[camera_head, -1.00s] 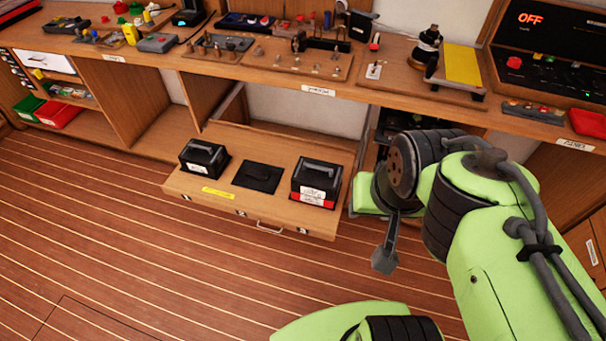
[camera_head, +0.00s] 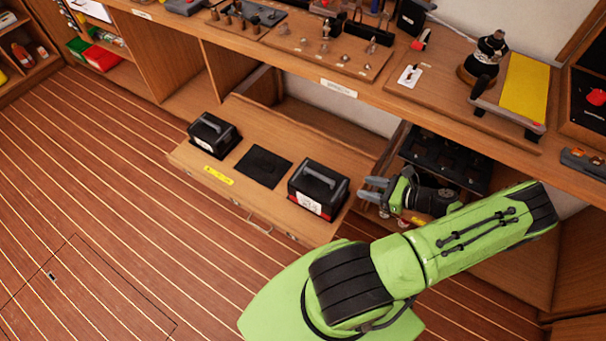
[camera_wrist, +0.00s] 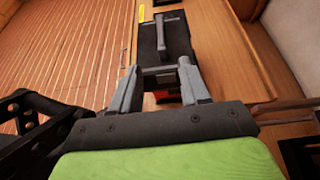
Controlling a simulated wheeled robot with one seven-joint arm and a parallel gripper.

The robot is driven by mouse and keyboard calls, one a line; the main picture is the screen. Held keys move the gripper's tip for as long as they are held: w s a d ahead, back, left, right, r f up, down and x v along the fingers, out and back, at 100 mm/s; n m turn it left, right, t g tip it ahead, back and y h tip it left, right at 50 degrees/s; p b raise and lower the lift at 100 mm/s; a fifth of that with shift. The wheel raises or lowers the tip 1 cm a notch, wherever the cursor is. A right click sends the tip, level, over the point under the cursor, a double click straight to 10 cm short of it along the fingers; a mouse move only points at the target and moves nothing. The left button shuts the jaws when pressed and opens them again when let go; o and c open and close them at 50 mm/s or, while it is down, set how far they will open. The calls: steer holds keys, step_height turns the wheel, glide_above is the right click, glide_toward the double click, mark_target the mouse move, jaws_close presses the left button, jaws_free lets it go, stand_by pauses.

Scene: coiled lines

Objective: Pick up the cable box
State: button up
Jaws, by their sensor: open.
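Two black boxes with grey top handles sit on the pulled-out wooden drawer. The right box (camera_head: 325,194) has a white label and a red lower band; the left box (camera_head: 212,137) has a white label. I cannot read which is the cable box. My gripper (camera_head: 372,192) is open and empty, just right of the right box, its fingers pointing at it. In the wrist view, a black box (camera_wrist: 177,48) with a grey handle lies straight ahead of the fingers (camera_wrist: 158,74), with some red low between them. Whether they touch is unclear.
A flat black square (camera_head: 263,167) lies between the boxes, with a yellow label (camera_head: 218,175) on the drawer (camera_head: 200,167). The workbench (camera_head: 300,72) overhangs behind. An open compartment with black items (camera_head: 445,160) is behind my gripper. The floor in front is clear.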

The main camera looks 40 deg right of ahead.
glide_toward(325, 178)
steer(key=b+x, duration=0.1)
steer(key=x, duration=0.4)
steer(key=shift+w+r, duration=0.1)
steer(key=shift+w, duration=0.1)
steer(key=x, duration=0.4)
steer(key=shift+w+a+f, duration=0.1)
steer(key=shift+w+f, duration=0.15)
steer(key=shift+w, duration=0.05)
steer(key=shift+s+r, duration=0.1)
jaws_close()
stand_by(0.6)
